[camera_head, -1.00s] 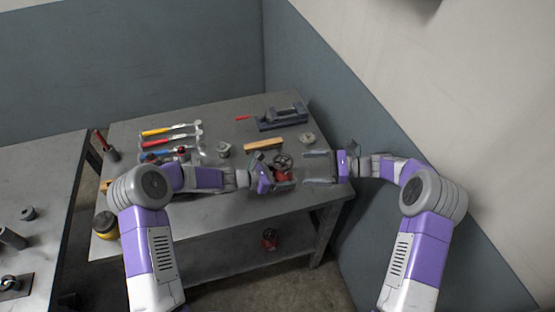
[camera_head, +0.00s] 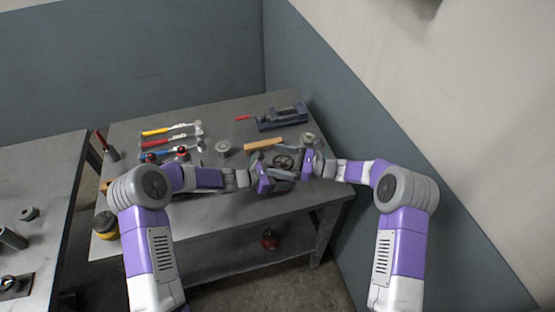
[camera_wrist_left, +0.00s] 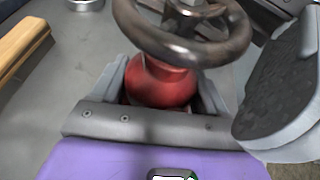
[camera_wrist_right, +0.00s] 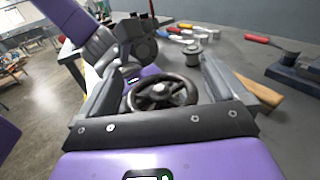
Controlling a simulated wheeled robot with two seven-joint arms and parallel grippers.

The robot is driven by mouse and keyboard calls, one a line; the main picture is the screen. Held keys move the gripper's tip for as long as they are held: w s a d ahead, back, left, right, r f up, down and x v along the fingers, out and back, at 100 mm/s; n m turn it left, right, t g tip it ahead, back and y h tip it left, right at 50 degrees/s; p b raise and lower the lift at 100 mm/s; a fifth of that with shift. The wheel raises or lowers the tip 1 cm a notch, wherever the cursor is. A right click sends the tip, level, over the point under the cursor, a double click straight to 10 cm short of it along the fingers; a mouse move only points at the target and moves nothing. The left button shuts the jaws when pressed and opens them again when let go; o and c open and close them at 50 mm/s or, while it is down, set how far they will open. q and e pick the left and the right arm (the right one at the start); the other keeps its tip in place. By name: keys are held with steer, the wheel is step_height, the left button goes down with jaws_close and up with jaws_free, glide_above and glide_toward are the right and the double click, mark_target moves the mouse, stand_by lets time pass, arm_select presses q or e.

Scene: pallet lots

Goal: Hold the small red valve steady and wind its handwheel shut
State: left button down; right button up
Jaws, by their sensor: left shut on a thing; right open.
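The small red valve shows in the left wrist view (camera_wrist_left: 160,84) as a round red body under a dark handwheel (camera_wrist_left: 185,35). My left gripper (camera_wrist_left: 165,95) is shut on the red body, with a finger on each side. In the head view the handwheel (camera_head: 284,161) sits between my two grippers, and the red body is hidden there. My right gripper (camera_wrist_right: 160,88) is open. In the right wrist view its fingers stand on either side of the handwheel; I cannot tell whether they touch the rim. In the head view my right gripper (camera_head: 297,163) reaches in from the right.
A wooden block (camera_head: 264,144) and a dark vise (camera_head: 282,117) lie behind the valve on the workbench (camera_head: 215,120). Hammers and other hand tools, including a yellow-handled one (camera_head: 160,132), lie at the left. A wall stands close at right.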

steer(key=shift+a, duration=0.35)
steer(key=shift+c, duration=0.5)
steer(key=c, duration=0.9)
steer(key=shift+w, duration=0.1)
steer(key=shift+d+m+t, duration=0.1)
steer(key=shift+m+t, duration=0.3)
steer(key=shift+t, duration=0.2)
steer(key=m+t+h, duration=0.1)
steer(key=m+t, duration=0.1)
steer(key=t, duration=0.1)
steer(key=shift+w, duration=0.2)
steer(key=m+t+h, duration=0.4)
steer(key=t, duration=0.1)
steer(key=shift+w, duration=0.15)
steer(key=shift+w+d+r+m+t+h, duration=0.1)
steer(key=shift+m+t+h, duration=0.55)
steer(key=shift+h, duration=0.2)
steer(key=shift+w+d+f+m+t+h, duration=0.1)
steer(key=shift+d+m+t+h, duration=0.05)
steer(key=shift+m+t+h, duration=0.55)
steer(key=shift+w+d+r+m+t+h, duration=0.1)
steer(key=shift+m+t+h, duration=0.5)
steer(key=shift+h, duration=0.35)
